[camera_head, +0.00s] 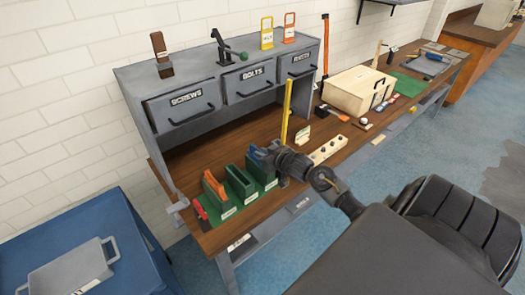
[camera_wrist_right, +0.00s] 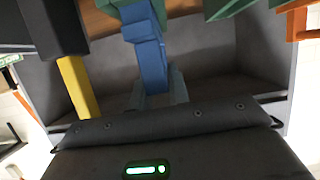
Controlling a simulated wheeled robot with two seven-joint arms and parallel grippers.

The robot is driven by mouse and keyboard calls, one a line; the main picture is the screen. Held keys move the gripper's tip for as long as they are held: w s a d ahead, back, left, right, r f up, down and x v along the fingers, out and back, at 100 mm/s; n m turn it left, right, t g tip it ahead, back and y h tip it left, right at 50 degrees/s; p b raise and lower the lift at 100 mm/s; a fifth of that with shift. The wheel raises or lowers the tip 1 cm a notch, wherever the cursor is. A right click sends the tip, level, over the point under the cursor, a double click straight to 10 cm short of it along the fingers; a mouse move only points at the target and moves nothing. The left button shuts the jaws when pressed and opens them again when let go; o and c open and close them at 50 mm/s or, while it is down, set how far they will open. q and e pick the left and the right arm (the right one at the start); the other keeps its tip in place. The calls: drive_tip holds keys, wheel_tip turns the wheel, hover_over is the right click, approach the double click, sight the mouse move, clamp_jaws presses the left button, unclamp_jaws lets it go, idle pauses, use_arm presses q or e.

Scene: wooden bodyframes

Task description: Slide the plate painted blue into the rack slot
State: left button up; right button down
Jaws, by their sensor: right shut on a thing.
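The green rack (camera_head: 239,187) stands on the workbench near its front left corner, with labelled slots side by side. The blue plate (camera_head: 261,152) shows only as a small part at the rack's right-hand slot. My right gripper (camera_head: 272,156) is shut on it and hides much of it. In the right wrist view the blue plate (camera_wrist_right: 150,58) stands between my fingers, with green rack parts (camera_wrist_right: 205,7) at the top edge. I cannot tell how deep the plate sits in the slot. An orange plate (camera_head: 213,187) stands in the left slot. My left gripper is not in view.
A yellow upright bar (camera_head: 286,112) stands just behind my right gripper. A grey drawer cabinet (camera_head: 225,100) rises behind the rack. A pale block with knobs (camera_head: 328,151) lies to the right, and a wooden box (camera_head: 355,90) stands farther along the bench.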

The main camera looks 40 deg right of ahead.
drive_tip(key=shift+f+b, duration=0.3)
drive_tip(key=shift+f, duration=0.25)
drive_tip(key=c, duration=1.3)
unclamp_jaws()
drive_tip(key=shift+o, duration=0.2)
drive_tip(key=b+v, duration=0.1)
drive_tip(key=v, duration=1)
drive_tip(key=shift+b, duration=0.3)
drive_tip(key=shift+w, duration=0.1)
